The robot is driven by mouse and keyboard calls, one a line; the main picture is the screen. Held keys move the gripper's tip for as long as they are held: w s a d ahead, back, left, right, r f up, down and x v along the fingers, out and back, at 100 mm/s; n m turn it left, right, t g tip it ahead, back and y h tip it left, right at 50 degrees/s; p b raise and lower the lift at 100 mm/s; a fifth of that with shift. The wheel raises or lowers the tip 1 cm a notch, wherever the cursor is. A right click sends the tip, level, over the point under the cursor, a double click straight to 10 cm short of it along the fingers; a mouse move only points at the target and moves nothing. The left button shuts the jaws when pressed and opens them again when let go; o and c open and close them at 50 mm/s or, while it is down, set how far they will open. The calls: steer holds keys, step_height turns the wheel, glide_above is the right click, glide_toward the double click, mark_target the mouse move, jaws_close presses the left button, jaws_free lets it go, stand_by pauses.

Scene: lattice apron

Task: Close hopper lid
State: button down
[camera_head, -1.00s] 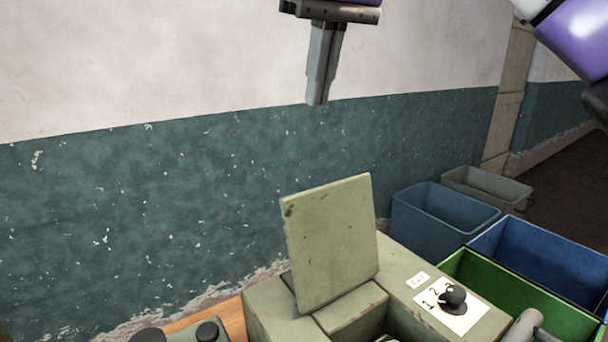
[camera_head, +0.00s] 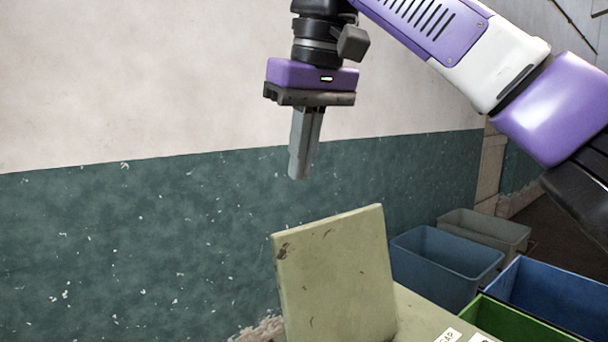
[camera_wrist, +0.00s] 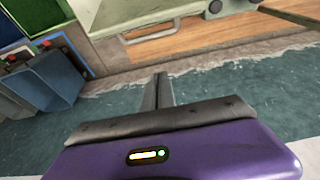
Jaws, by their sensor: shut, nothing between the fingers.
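The hopper lid (camera_head: 335,278) is a pale green, worn square panel. It stands open, nearly upright, on the green hopper housing (camera_head: 418,315) in the head view. My gripper (camera_head: 299,178) points down above the lid's top edge, slightly left of the middle, and is apart from it. Its fingers are together and hold nothing. In the wrist view my gripper (camera_wrist: 160,76) shows its shut fingers against the teal wall and floor area. The hopper opening and the lid's hinge are out of view in the head view.
A blue-grey bin (camera_head: 445,268), a grey bin (camera_head: 485,232), a blue bin (camera_head: 550,290) and a green bin (camera_head: 515,325) stand to the right of the hopper. The white and teal wall (camera_head: 130,250) runs behind. The air left of the lid is free.

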steer(key=x, duration=0.8)
steer(key=shift+s+d+r, duration=0.1)
steer(key=shift+s+d, duration=0.45)
steer(key=shift+s, duration=0.3)
steer(key=shift+s+d, duration=0.5)
steer(key=shift+s, duration=0.4)
